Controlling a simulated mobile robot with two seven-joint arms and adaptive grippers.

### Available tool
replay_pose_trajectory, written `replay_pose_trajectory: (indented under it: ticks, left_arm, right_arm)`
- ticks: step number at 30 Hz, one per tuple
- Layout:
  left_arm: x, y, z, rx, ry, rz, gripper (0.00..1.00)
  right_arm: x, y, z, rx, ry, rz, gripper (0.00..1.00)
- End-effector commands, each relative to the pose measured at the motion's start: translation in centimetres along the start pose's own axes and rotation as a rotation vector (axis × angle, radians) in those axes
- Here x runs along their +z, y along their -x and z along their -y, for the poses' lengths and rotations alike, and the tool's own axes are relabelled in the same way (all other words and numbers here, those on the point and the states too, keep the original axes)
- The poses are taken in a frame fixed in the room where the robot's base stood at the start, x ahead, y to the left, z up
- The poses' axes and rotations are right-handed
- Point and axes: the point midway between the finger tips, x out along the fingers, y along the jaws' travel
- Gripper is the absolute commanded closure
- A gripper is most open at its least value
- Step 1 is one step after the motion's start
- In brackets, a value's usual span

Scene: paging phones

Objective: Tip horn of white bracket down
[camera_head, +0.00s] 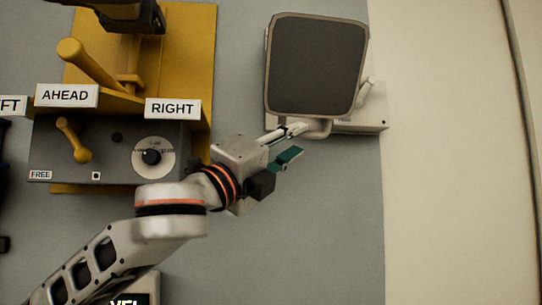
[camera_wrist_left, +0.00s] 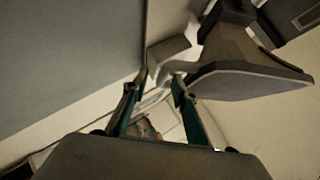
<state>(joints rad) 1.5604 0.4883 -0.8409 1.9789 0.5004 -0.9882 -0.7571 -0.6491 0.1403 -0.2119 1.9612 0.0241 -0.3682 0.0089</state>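The horn (camera_head: 316,66), with a dark squarish mouth and beige rim, faces out from the wall at top centre. Its white bracket (camera_head: 370,123) shows behind and below it, mostly hidden by the horn. My left gripper (camera_head: 296,142) is just below the horn's lower edge, fingers apart. In the left wrist view the fingers (camera_wrist_left: 157,84) stand open, with a pale grey part (camera_wrist_left: 168,50) at or just beyond their tips. The horn (camera_wrist_left: 243,72) is to the right of the fingers there. I cannot tell whether the fingers touch anything.
A yellow panel (camera_head: 190,60) with a yellow lever (camera_head: 88,63) and AHEAD and RIGHT labels stands at left. Below it is a grey box (camera_head: 110,150) with a dial and small yellow handle. Grey wall right of my arm is clear.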

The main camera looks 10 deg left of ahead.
Motion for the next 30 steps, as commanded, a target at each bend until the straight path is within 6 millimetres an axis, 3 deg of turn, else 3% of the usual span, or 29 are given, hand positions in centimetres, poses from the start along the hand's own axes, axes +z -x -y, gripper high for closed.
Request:
replay_pose_trajectory:
  ticks: [6, 12, 30]
  left_arm:
    - [0.1, 4.6, -0.1, 0.001, -0.001, 0.0, 0.72]
    - [0.1, 7.3, -0.1, 0.001, 0.0, 0.001, 0.72]
    - [0.0, 8.2, -0.1, 0.001, 0.0, 0.0, 0.72]
  right_arm:
    - [-0.1, 0.0, 0.0, 0.0, -0.001, -0.001, 0.6]
    - [-0.1, 0.0, 0.0, 0.0, -0.001, -0.002, 0.6]
    - [-0.1, 0.0, 0.1, 0.0, -0.002, -0.002, 0.6]
